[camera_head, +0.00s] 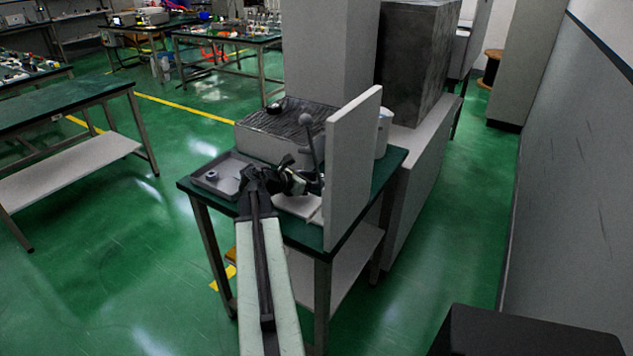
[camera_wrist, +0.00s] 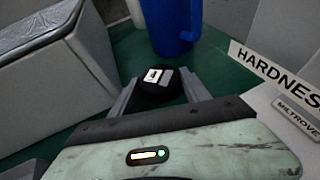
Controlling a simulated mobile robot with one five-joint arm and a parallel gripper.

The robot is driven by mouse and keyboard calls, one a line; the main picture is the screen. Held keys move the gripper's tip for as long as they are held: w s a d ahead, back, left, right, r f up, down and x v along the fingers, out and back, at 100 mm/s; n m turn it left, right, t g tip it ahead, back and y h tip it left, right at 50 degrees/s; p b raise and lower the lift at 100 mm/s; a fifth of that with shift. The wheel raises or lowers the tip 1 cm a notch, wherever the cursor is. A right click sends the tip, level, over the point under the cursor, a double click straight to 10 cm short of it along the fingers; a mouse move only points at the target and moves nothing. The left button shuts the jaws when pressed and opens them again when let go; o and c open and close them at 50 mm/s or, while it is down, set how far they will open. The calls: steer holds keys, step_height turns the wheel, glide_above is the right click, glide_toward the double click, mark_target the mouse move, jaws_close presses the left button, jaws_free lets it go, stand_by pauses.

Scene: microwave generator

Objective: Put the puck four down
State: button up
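A black round puck (camera_wrist: 160,88) with a pale label sits between the two fingers of my gripper (camera_wrist: 160,92) in the wrist view. The fingers lie against its left and right sides, and the gripper looks shut on it. The number on the label is too small to read. Green tabletop shows behind and around the puck; I cannot tell how high above it the puck is. In the head view my gripper (camera_head: 306,184) is over the table, left of an upright grey panel, and the puck in it cannot be made out.
A blue container (camera_wrist: 168,25) stands behind the puck. A sign reading HARDNESS (camera_wrist: 275,72) is at right, a grey box (camera_wrist: 55,80) at left. In the head view, a grey tray (camera_head: 222,172), a grille-topped box (camera_head: 290,120) and the upright panel (camera_head: 350,165) crowd the green table.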

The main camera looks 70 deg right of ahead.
steer(key=o, duration=0.3)
